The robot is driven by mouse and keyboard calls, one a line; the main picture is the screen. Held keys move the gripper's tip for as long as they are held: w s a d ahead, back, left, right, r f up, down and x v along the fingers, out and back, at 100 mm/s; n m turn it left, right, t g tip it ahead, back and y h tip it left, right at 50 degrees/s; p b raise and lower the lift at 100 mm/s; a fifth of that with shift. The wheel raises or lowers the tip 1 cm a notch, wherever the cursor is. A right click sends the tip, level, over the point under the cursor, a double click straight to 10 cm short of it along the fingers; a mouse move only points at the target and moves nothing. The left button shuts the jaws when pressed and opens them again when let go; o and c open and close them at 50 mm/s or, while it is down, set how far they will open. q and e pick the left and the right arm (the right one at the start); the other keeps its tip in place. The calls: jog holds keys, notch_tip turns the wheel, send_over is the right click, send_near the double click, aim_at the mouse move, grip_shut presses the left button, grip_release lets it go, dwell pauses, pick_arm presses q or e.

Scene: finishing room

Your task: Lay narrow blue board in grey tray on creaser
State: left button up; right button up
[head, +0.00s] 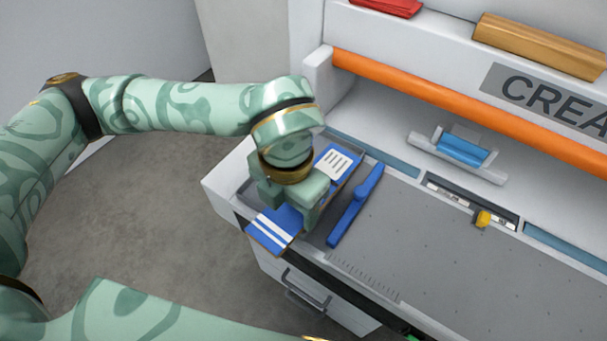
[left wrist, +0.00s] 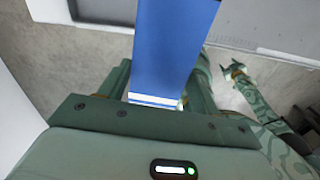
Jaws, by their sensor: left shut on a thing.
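The narrow blue board (head: 274,229) has white stripes at its near end and a white label at its far end. My left gripper (head: 292,198) is shut on it near the middle, over the left end of the creaser. The board (left wrist: 170,45) also stretches away from the jaws in the left wrist view. A grey tray surface (head: 318,222) shows partly at the creaser's left end; the board and gripper hide much of it. I cannot tell whether the board touches it. My right gripper (left wrist: 232,70) is open and empty, seen small in the left wrist view.
An orange bar (head: 450,105) crosses behind. A light grey holder with a blue piece (head: 462,149) and a yellow slider (head: 483,219) are farther right. The bed's middle is clear.

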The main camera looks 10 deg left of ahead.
pick_arm(q)
jog(key=shift+d+f+n, duration=0.1)
jog(key=shift+f+n, duration=0.05)
jog(key=shift+n, duration=0.25)
jog(key=w+a+f, duration=0.1)
jog(key=w+f, duration=0.2)
jog(key=w, duration=0.1)
jog(key=w+a+f+b, duration=0.1)
jog(key=w+f, duration=0.2)
jog(key=w, duration=0.1)
jog(key=w+a+f+b, duration=0.1)
jog(key=w+f, duration=0.2)
jog(key=w, duration=0.2)
jog(key=shift+a+f, duration=0.25)
jog(key=shift+a, duration=0.1)
notch_tip(320, 180, down, 3)
jog(key=shift+w+f+b, duration=0.1)
jog(key=shift+f+b, duration=0.05)
jog(key=shift+b, duration=0.15)
jog(key=shift+f, duration=0.1)
jog(key=o, duration=1.1)
jog(key=shift+f, duration=0.1)
